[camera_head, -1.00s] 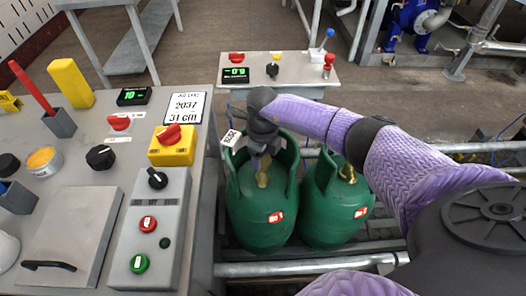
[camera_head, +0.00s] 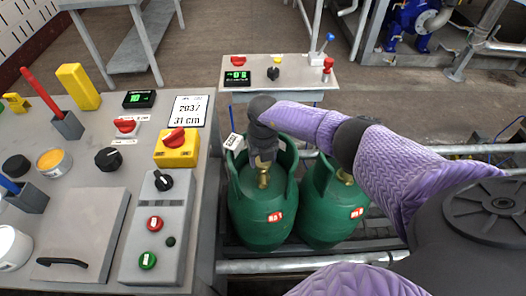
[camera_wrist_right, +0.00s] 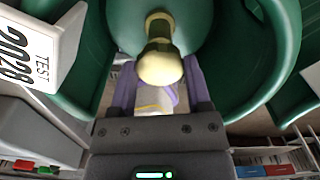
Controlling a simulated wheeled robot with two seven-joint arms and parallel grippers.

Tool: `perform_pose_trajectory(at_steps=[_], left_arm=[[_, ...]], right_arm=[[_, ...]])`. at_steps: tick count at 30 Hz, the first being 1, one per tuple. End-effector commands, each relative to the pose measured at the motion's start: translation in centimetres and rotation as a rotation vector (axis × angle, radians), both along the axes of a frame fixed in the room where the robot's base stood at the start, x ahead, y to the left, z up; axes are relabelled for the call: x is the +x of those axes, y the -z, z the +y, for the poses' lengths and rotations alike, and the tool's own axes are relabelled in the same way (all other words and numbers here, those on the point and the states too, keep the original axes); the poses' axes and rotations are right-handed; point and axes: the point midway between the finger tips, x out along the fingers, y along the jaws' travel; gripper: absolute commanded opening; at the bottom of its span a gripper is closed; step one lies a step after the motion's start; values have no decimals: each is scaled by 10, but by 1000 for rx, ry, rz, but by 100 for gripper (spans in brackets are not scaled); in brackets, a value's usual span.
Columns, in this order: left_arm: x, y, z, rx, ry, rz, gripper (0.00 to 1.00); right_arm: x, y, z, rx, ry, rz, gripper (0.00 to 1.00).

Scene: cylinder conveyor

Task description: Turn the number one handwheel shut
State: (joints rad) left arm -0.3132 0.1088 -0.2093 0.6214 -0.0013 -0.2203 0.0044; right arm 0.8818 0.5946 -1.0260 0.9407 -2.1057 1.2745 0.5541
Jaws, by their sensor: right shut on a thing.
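Two green gas cylinders stand side by side beyond the panel. The left cylinder (camera_head: 262,222) has a brass valve (camera_head: 263,181) inside its collar, and a small red-and-white label whose number is hard to read. My right gripper (camera_head: 264,163) reaches into this collar from above. In the right wrist view the pale, rounded handwheel (camera_wrist_right: 160,66) on the brass stem sits between the purple fingers of my right gripper (camera_wrist_right: 160,78), which are shut on it. The other cylinder (camera_head: 332,212) is to the right, its valve partly hidden by my arm. My left gripper is out of view.
A white tag (camera_head: 233,142) hangs at the left cylinder's collar; it also shows in the right wrist view (camera_wrist_right: 38,45). The control panel (camera_head: 85,215) with knobs and buttons stands close on the left. A rail (camera_head: 300,264) runs in front of the cylinders.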

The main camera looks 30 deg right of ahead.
Motion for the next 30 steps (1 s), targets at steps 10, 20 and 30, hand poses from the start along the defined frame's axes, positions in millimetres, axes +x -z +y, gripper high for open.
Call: perform_pose_trajectory(at_steps=[10, 20, 30], left_arm=[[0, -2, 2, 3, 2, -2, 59], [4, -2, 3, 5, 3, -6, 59], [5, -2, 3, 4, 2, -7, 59]], right_arm=[[1, -1, 0, -1, 40, -2, 4], [1, 0, 0, 0, 40, -2, 73], [0, 0, 0, 0, 38, -1, 98]])
